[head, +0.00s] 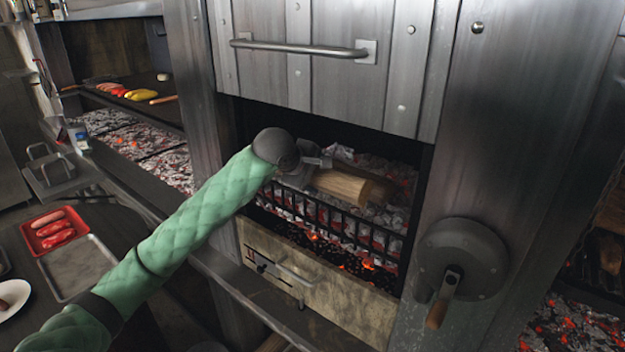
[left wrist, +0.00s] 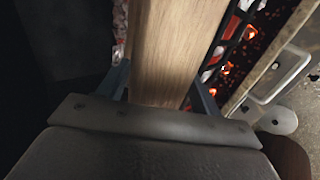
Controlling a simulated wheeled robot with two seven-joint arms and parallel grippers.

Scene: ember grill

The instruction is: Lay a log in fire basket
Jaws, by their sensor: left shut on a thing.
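A pale split log (head: 345,186) is inside the opening of the fire basket (head: 330,222), over the grey and glowing coals. My left gripper (head: 318,165) reaches in from the left and is shut on the log. In the left wrist view the log (left wrist: 172,55) runs away from between the two fingers (left wrist: 160,85). Whether the log touches the coals cannot be told. Another darker piece of wood seems to lie behind it, partly hidden. My right gripper is not in view.
A raised metal door with a bar handle (head: 300,48) hangs above the opening. A round crank wheel (head: 462,260) is on the right post. A red tray with sausages (head: 53,230) and a metal tray (head: 78,268) lie at the left.

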